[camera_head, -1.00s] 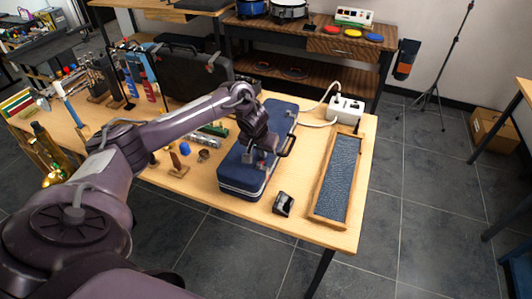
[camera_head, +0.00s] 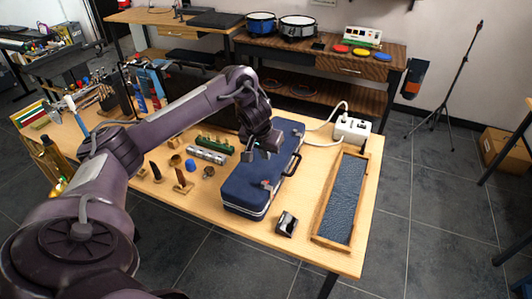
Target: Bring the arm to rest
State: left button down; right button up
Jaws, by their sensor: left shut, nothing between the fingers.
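My left arm reaches in from the left across the wooden table. My left gripper (camera_head: 262,150) is shut and empty, above the far left side of the closed blue case (camera_head: 256,190). A gap between the gripper and the case is hard to judge from this angle. The case lies flat with its dark handle on the right side. My right gripper is not in view.
A wooden tray with a blue-grey lining (camera_head: 343,200) lies right of the case. A small black and silver object (camera_head: 287,223) sits near the front edge. A white power box (camera_head: 351,130) stands behind. Several small items and a green instrument (camera_head: 215,145) lie left.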

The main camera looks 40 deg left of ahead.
pick_arm(q)
jog(key=d+f+m+t+h, duration=0.1)
jog(key=d+f+m, duration=0.2)
jog(key=d, duration=0.6)
jog(key=d+f+m+t+h, duration=0.1)
jog(key=d+f+m, duration=0.25)
jog(key=d, duration=0.55)
jog(key=s+d+t+h, duration=0.1)
jog(key=s+d+t, duration=0.1)
jog(key=s+d, duration=0.55)
jog(key=s+a+n+g+y, duration=0.2)
jog(key=s+a+g, duration=0.25)
jog(key=s, duration=1.15)
notch_tip(320, 180, down, 31)
jog(key=s+a+g, duration=0.1)
jog(key=s, duration=0.2)
jog(key=s+a+f+g, duration=0.1)
jog(key=s+a+f, duration=0.2)
jog(key=s+f, duration=1.3)
jog(key=shift+s+a+f+m, duration=0.2)
jog(key=shift+s+f+m, duration=0.15)
jog(key=shift+s, duration=0.8)
